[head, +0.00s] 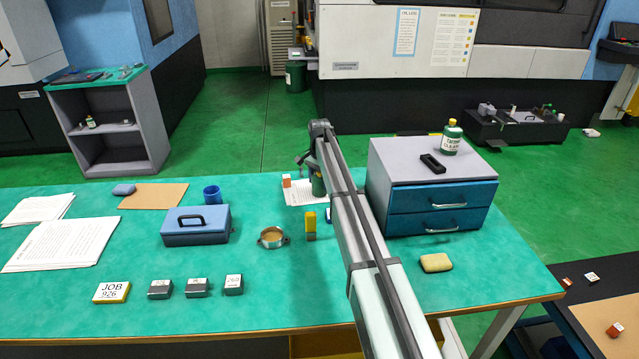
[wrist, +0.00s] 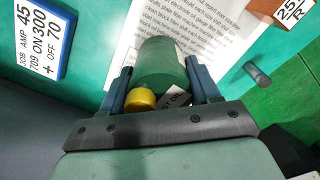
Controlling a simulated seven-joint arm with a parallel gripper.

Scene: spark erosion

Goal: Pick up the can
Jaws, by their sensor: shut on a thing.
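The can (wrist: 160,62) is a dark green cylinder with a yellow cap (wrist: 140,98) and a white label partly reading "OIL". In the wrist view it sits between the two blue-grey fingers of my gripper (wrist: 162,86), which is shut on it. In the head view the can (head: 318,187) shows beside my arm, over the printed sheet (head: 298,198) at the back of the green table. My arm hides part of it there. I cannot tell whether its base touches the sheet.
A small orange-and-white block (head: 286,181) sits left of the can. A yellow-and-grey block (head: 310,224) and a metal ring (head: 272,237) stand nearer. A drawer cabinet (head: 440,190) stands right of my arm.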

